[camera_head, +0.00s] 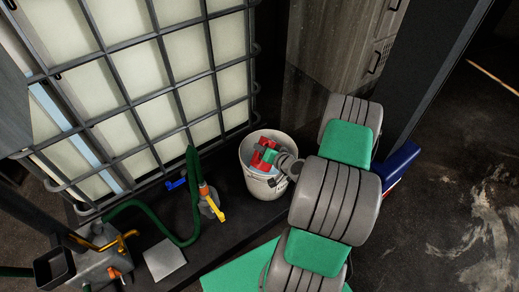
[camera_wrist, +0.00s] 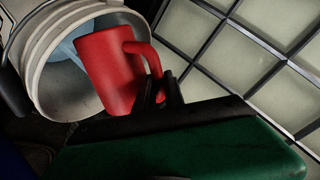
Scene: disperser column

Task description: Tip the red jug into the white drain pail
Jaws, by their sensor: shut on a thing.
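The white drain pail (camera_head: 257,187) stands beside the caged tank, and its open mouth faces up. The red jug (camera_head: 257,160) shows over the pail's mouth in the head view, partly covered by my gripper (camera_head: 268,156). In the wrist view the red jug (camera_wrist: 108,72) overlaps the mouth of the pail (camera_wrist: 29,60). My gripper (camera_wrist: 167,93) is shut on the jug's handle. The jug's opening does not show clearly, so I cannot tell how far it is tilted. A pale blue patch shows inside the pail; I cannot tell what it is.
A caged white tank (camera_head: 120,90) stands behind and left of the pail. A green hose (camera_head: 150,205), a valve with a yellow handle (camera_head: 217,209) and a grey pump-like unit (camera_head: 92,262) lie to the left. A grey cabinet (camera_head: 340,45) stands behind. Open floor is at right.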

